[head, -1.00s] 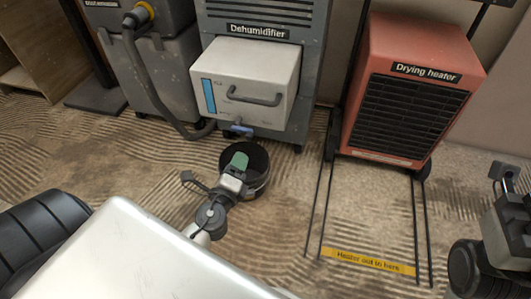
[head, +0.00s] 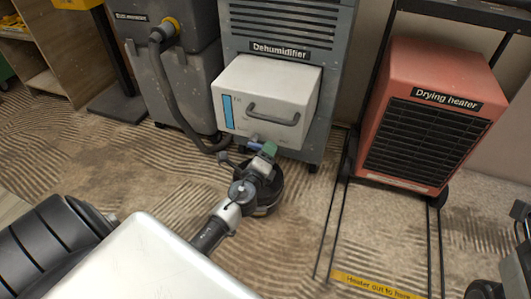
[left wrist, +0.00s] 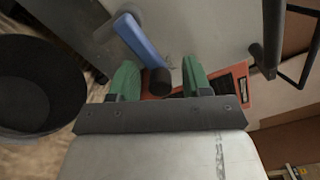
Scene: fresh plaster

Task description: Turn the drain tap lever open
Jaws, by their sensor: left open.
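The blue drain tap lever (head: 254,139) sticks out under the front of the white tank on the dehumidifier (head: 285,30). In the left wrist view the lever (left wrist: 143,40) slants down to the right. A dark round piece (left wrist: 160,83) shows at its lower end, between my green fingertips. My left gripper (head: 268,150) is at the tap, just right of the lever in the head view. In the left wrist view the gripper (left wrist: 160,80) has its fingers apart, one on each side of the dark piece; I cannot tell whether they touch it.
A black bucket (head: 268,198) stands on the floor below the tap, partly behind my left arm. A grey hose (head: 172,105) runs at the left. The red drying heater (head: 421,117) stands right, with thin rails and a yellow floor strip (head: 375,286) in front.

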